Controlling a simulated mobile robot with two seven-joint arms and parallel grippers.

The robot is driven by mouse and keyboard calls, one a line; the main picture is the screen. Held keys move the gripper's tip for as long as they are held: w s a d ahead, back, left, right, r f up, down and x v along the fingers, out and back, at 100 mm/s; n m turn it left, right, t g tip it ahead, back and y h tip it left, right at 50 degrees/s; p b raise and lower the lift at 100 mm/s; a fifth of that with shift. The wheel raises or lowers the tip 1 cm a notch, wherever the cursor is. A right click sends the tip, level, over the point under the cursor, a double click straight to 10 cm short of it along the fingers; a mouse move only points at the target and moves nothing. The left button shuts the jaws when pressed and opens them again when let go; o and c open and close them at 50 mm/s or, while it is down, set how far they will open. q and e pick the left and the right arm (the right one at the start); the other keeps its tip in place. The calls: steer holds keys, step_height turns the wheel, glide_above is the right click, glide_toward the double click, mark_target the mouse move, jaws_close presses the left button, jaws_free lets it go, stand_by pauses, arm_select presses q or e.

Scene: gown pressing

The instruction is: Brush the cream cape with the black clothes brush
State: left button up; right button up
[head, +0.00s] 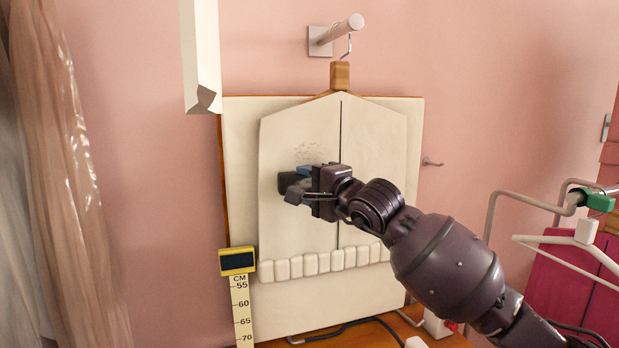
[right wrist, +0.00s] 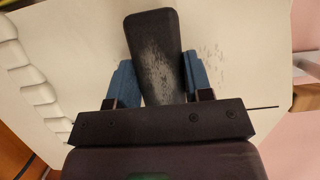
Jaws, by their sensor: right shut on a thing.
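The cream cape (head: 285,140) hangs on a wooden hanger in front of a cream padded board, with a dark line down its middle and a scalloped hem. A patch of small dark specks (head: 308,153) marks its left half and also shows in the right wrist view (right wrist: 210,50). My right gripper (head: 301,180) is shut on the black clothes brush (right wrist: 153,40), its blue fingers on either side. The brush is over the cape just below the specks; whether it touches the cloth cannot be told. Pale flecks show on the brush. My left gripper is out of view.
A wall peg (head: 335,36) bears the hanger. A yellow-headed measuring rule (head: 240,285) stands at the board's lower left. Sheer covered garments (head: 70,190) hang at far left. A metal rack with a magenta garment (head: 560,285) stands at right.

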stand_by(0.4)
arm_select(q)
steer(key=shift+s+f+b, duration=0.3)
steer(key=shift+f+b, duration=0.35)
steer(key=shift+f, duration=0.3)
arm_select(e)
steer(key=shift+f, duration=2.25)
steer(key=shift+f+b, duration=0.4)
steer(key=shift+f, duration=1.15)
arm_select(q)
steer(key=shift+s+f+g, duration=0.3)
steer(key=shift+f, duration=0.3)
arm_select(e)
steer(key=shift+r, duration=0.1)
